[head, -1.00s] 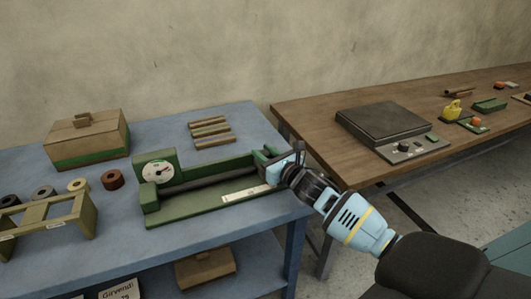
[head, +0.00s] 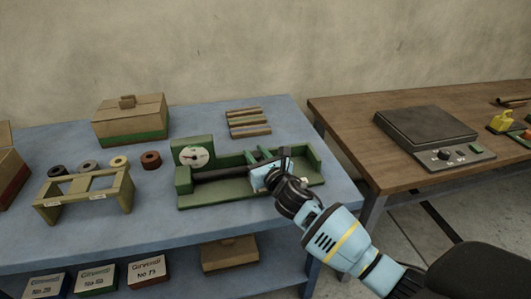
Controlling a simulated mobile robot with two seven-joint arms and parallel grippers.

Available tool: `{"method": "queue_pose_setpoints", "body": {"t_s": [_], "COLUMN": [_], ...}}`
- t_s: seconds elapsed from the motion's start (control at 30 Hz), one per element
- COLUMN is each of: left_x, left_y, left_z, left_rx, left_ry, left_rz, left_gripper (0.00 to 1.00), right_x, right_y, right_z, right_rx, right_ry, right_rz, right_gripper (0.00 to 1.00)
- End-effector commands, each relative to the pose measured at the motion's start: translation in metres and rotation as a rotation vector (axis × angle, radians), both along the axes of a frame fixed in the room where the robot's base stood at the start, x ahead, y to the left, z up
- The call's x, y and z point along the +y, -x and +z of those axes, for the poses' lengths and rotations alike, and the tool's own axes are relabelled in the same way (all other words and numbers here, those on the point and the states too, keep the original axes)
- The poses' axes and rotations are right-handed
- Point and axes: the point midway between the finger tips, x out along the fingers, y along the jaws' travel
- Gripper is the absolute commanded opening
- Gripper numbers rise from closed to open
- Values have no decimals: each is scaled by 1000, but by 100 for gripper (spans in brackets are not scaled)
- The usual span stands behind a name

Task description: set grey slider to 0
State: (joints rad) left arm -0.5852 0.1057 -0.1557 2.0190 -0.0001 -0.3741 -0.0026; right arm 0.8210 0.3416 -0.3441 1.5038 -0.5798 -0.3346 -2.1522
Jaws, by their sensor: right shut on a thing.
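The green bench device (head: 235,194) stands on the blue table, with a white round dial (head: 193,156) at its left end and a dark bar (head: 220,174) along its bed. My right gripper (head: 268,173) is at the middle-right of the bed, shut on the device's sliding part. A green upright piece (head: 252,158) shows just behind and left of the fingers. The gripper hides most of the held part, so I cannot make out its grey colour. It also covers the white scale strip on the front of the bed. The dial is too small to read. My left gripper is not in view.
A cardboard box (head: 131,122), several rolls (head: 151,160), an olive rack (head: 85,188) and several strips (head: 248,123) are on the blue table (head: 160,234). A dark panel device (head: 425,130) is on the brown table (head: 350,129) at right. Labelled boxes sit on the shelf below.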

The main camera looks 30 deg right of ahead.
Motion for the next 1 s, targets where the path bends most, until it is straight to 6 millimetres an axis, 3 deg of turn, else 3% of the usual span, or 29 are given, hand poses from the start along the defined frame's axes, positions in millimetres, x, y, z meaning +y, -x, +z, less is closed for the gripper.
{"method": "queue_pose_setpoints", "body": {"t_s": [0.17,0.2,0.33,0.67,1.0], "left_x": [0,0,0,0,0], "left_y": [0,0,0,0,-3], "left_z": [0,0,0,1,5], "left_rx": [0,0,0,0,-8], "left_ry": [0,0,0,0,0], "left_rz": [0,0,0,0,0], "left_gripper": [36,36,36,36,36], "right_x": [5,5,4,2,2], "right_y": [0,0,0,3,46], "right_z": [3,3,2,1,1], "right_rx": [-7,-7,-6,-3,-3], "right_ry": [-4,-4,-4,-2,-2], "right_rz": [11,11,9,6,8], "right_gripper": [0,35,50,50,50]}}
